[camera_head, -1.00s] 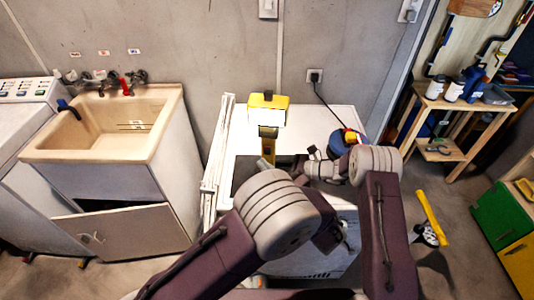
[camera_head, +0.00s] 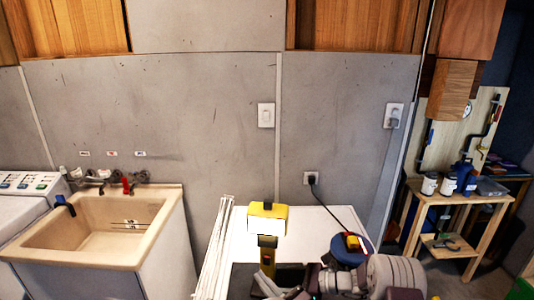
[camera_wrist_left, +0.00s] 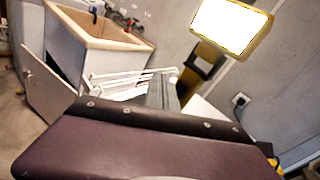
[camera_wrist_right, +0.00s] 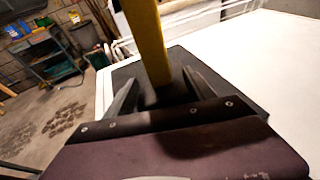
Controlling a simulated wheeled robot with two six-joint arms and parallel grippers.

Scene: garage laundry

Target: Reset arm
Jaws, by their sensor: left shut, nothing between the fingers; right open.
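The right gripper (camera_wrist_right: 158,98) is open, with a finger on each side of a yellow post (camera_wrist_right: 146,40) in the right wrist view; whether they touch it is unclear. In the head view it is at the bottom, beside a yellow work lamp (camera_head: 267,219) on the white top. My left gripper (camera_wrist_left: 162,90) is shut and empty in the left wrist view, with the lamp's lit panel (camera_wrist_left: 231,26) beyond it to the upper right. The left arm is not visible in the head view.
A dark pad (camera_wrist_right: 190,66) lies on the white top (camera_head: 318,226). A blue and yellow item (camera_head: 350,248) is at its right, with a cord to the wall outlet (camera_head: 311,178). A beige sink (camera_head: 40,243) stands left; a wooden shelf (camera_head: 462,203) with bottles stands right.

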